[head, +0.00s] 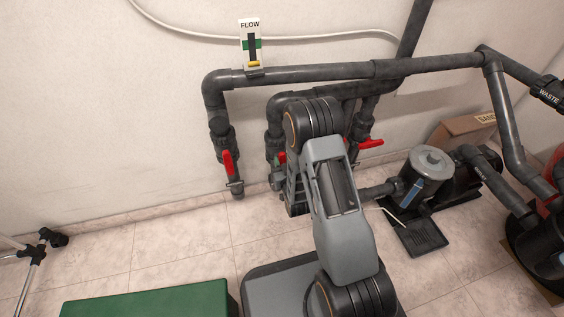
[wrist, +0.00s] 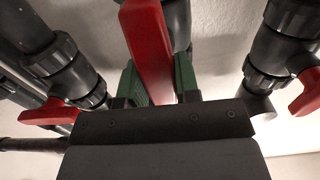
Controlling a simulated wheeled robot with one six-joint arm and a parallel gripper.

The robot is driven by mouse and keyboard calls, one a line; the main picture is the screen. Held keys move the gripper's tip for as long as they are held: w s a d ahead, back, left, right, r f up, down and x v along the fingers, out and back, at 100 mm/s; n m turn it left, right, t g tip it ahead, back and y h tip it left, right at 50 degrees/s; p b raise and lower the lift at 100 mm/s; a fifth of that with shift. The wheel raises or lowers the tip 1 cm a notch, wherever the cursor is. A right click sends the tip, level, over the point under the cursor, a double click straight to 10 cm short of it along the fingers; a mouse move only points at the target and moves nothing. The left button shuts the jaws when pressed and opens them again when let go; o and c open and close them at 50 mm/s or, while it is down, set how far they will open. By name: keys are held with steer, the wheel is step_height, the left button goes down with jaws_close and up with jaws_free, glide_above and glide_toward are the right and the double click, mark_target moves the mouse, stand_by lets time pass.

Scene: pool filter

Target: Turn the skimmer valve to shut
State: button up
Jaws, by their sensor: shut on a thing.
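The right red handle (head: 370,143) points out to the right. The handle's far end runs out of the top of that view.
In the wrist view, neighbouring red handles stand close at left (wrist: 48,112) and right (wrist: 307,92). A pump (head: 428,165) stands on the floor at right, below more pipes. A flow gauge (head: 251,45) sits above. A green box (head: 145,300) lies at front left.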

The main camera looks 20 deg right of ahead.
steer(key=shift+c, duration=1.4)
steer(key=m, duration=0.4)
steer(key=shift+d, duration=0.15)
steer(key=m, duration=0.4)
steer(key=shift+d+f, duration=0.15)
steer(key=m, duration=0.5)
steer(key=shift+d+f+m, duration=0.1)
steer(key=shift+f+m, duration=0.1)
steer(key=shift+m, duration=0.2)
steer(key=shift+f+m, duration=0.2)
steer(key=shift+m, duration=1.8)
